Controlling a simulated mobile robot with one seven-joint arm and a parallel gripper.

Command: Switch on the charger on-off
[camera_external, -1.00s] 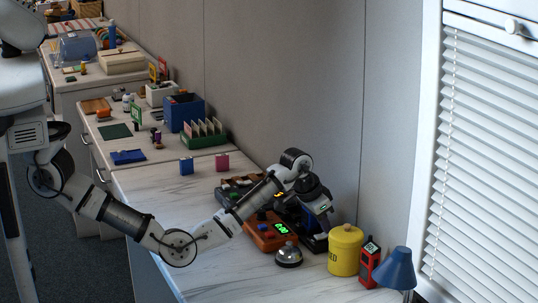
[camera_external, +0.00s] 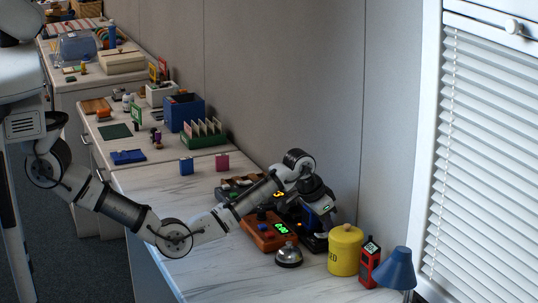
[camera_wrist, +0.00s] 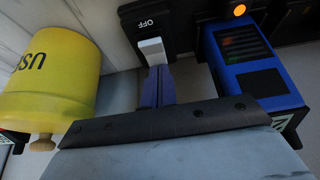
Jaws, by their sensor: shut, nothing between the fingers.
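The charger is a dark unit at the back of the counter. In the wrist view its black panel (camera_wrist: 178,22) carries an OFF label and a white rocker switch (camera_wrist: 151,46). My gripper (camera_wrist: 158,72) is shut and empty, its dark blue fingertips at the near edge of the switch; I cannot tell whether they touch it. A blue battery-like block (camera_wrist: 245,60) sits beside the switch, with a lit orange lamp (camera_wrist: 239,10) above it. In the external view my gripper (camera_external: 322,222) is over the charger and hides most of it.
A yellow canister (camera_external: 344,250) stands close to the right of the charger. A red handheld device (camera_external: 369,263), a blue lamp (camera_external: 395,268) and a silver bell (camera_external: 289,255) are nearby. An orange box with a green display (camera_external: 268,232) sits to the left. The counter's left front is clear.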

